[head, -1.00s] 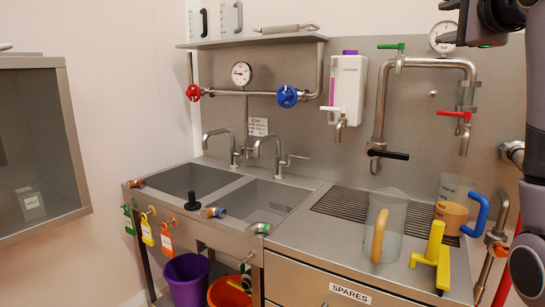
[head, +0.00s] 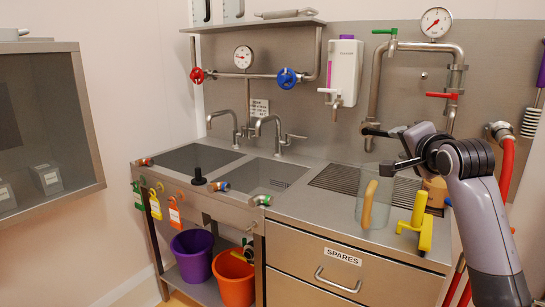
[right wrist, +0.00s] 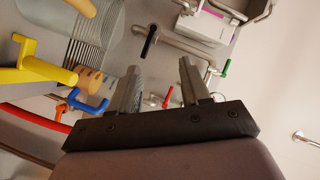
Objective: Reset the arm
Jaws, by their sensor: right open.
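My right gripper (head: 391,150) reaches in from the right in the head view. It is in front of the steel pipework, above the grated drainboard (head: 338,178), with the clear jug (head: 377,205) below it. In the right wrist view its two fingers (right wrist: 160,88) are apart with nothing between them. The red-handled tap (right wrist: 168,97) and the black-handled valve (right wrist: 149,41) show beyond the fingers; I cannot tell how near they are. My left gripper is not in view.
A yellow tool (head: 416,218) stands on the counter (head: 330,222) near its front edge. Two sinks with taps are at the left. A purple bucket (head: 193,256) and an orange bucket (head: 235,278) stand below. A red hose (head: 507,165) hangs at the right. A glass-fronted cabinet (head: 88,115) is at far left.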

